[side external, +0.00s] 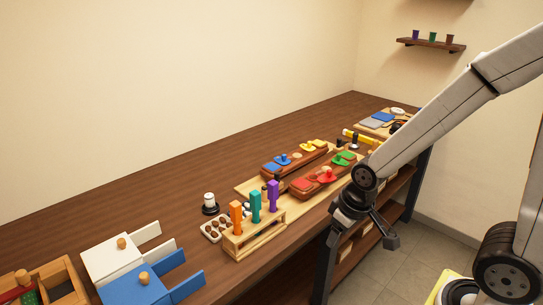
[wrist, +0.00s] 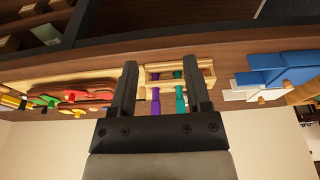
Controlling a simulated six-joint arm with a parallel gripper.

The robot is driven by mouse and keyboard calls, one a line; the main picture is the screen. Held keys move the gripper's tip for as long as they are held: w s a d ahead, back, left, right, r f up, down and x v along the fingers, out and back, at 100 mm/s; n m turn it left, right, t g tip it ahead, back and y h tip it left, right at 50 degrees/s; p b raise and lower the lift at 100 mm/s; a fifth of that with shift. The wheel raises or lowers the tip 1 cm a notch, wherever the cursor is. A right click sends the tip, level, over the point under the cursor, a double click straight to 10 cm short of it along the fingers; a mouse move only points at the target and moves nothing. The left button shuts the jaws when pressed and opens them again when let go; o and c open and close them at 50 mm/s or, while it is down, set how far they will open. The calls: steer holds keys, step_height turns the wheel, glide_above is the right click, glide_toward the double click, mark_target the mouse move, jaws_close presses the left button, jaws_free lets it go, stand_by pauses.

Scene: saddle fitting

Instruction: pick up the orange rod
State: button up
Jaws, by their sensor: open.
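The orange rod (side external: 236,216) stands upright at the left end of a light wooden rack (side external: 262,240), beside the teal rod (side external: 256,206) and the purple rod (side external: 273,195). My gripper (side external: 388,238) is to the right of the rack, apart from it, beyond the table's front edge. In the wrist view my gripper (wrist: 159,62) is open, with nothing held between its fingers. The purple rod (wrist: 155,103) and teal rod (wrist: 180,98) show between or near the fingers. The orange rod is not visible there; the right finger covers part of the rack (wrist: 206,70).
Orange-red saddle blocks (side external: 318,182) with coloured knobs lie on a board right of the rack. A dotted tray (side external: 214,229) and a black-and-white piece (side external: 209,203) stand behind it. White and blue boxes (side external: 140,285) are at the left. The table's back strip is clear.

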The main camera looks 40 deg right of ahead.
stand_by(0.3)
steer(key=shift+o, duration=1)
step_height(320, 180, up, 5)
steer(key=m+g, duration=0.2)
steer(key=m, duration=1.5)
glide_above(234, 204)
steer(key=s, duration=0.1)
steer(key=shift+d+f, duration=0.2)
steer(key=shift+d, duration=0.15)
steer(key=shift+w+a+m+g, duration=0.3)
steer(key=shift+w+a+m, duration=0.05)
steer(key=shift+w+m, duration=0.15)
